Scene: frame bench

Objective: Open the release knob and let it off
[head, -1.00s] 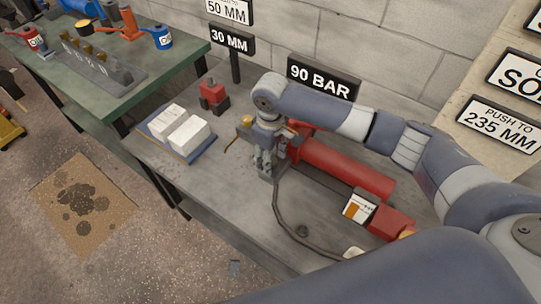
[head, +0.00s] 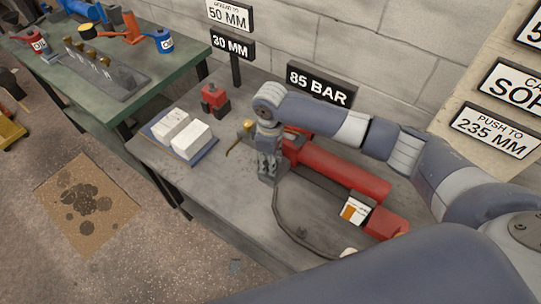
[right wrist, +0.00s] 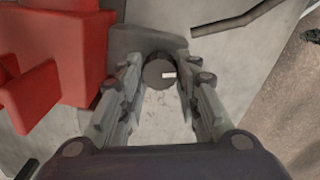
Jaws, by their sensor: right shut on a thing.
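The release knob (right wrist: 159,72) is a dark round knob with a small white mark, seen between my fingertips in the right wrist view. My right gripper (right wrist: 158,76) is shut on it from above. In the head view my right gripper (head: 267,172) points down at the left end of the red pump (head: 335,172), and hides the knob there. The sign (head: 319,85) behind the pump reads 85 BAR. My left gripper is not in view.
A dark hose (head: 277,215) curves over the bench in front of the pump. A blue tray (head: 205,151) with two white blocks and a small red-and-black part (head: 214,100) stand to the left. A 30 MM sign (head: 232,46) stands behind. The bench front is mostly clear.

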